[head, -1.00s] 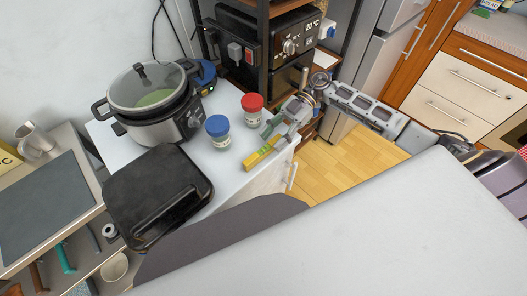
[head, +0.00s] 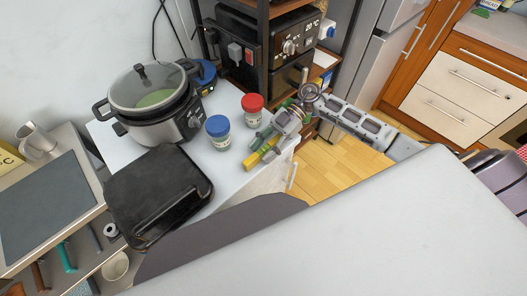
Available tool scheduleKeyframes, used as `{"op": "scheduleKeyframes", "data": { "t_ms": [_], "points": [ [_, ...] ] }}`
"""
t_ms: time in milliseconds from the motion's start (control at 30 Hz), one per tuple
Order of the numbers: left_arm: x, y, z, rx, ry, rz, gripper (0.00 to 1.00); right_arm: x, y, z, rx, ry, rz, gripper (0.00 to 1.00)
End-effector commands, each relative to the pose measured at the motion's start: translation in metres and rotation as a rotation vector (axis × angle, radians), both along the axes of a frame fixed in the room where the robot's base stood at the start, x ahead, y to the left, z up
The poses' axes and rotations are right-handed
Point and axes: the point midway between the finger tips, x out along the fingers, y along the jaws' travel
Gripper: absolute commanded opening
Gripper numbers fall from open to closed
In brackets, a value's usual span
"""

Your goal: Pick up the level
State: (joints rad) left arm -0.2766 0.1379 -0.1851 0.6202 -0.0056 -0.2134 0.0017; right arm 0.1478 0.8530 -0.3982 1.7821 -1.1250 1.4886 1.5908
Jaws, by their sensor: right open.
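The level (head: 252,161) is a short yellow bar lying near the right edge of the white counter, beside the jar with a blue lid. My right gripper (head: 262,146) is open and comes in from the right, over the level's far end. Its fingers hide part of the level, and I cannot tell whether they touch it. My left gripper is not in view.
A blue-lidded jar (head: 218,133) and a red-lidded jar (head: 252,108) stand close to the gripper. A slow cooker (head: 150,100) and a black grill (head: 158,196) fill the counter's left part. A black shelf unit (head: 263,50) stands behind.

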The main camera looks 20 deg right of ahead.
Motion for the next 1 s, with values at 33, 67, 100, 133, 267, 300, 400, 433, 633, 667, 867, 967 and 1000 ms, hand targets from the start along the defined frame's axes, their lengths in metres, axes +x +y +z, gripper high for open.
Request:
{"op": "scheduleKeyframes", "data": {
  "t_ms": [33,67,100,133,267,300,400,433,633,667,867,967,1000],
  "points": [
    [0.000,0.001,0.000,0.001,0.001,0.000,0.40,0.000,0.000,0.000,0.000,0.000,0.000,0.45],
    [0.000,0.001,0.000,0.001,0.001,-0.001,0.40,0.000,0.000,0.000,0.000,0.000,0.000,0.43],
    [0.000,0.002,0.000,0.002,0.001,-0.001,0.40,0.000,0.000,0.000,0.000,0.000,0.000,0.38],
    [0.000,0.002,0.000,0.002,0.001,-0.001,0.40,0.000,0.000,0.000,0.000,0.000,0.000,0.34],
    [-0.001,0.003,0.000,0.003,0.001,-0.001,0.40,0.000,0.000,0.000,0.000,0.000,0.000,0.18],
    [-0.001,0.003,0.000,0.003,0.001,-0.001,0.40,0.000,0.000,0.000,0.000,0.000,0.000,0.12],
    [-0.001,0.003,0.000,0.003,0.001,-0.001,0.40,0.000,0.000,0.000,0.000,0.000,0.000,0.00],
    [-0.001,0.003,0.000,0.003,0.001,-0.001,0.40,0.000,0.000,0.000,0.000,0.000,0.000,0.00],
    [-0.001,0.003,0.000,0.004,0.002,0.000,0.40,0.000,0.000,0.000,0.000,0.000,0.000,0.00],
    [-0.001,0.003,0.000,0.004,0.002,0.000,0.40,0.000,0.000,0.001,0.000,0.000,0.000,0.00],
    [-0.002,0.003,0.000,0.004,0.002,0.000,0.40,0.001,0.000,0.007,0.000,-0.001,-0.001,0.00],
    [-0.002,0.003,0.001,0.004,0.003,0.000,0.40,0.001,-0.001,0.015,-0.001,-0.003,0.000,0.00],
    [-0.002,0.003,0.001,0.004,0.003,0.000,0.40,0.001,-0.001,0.020,-0.002,-0.004,0.000,0.00]
  ]
}}
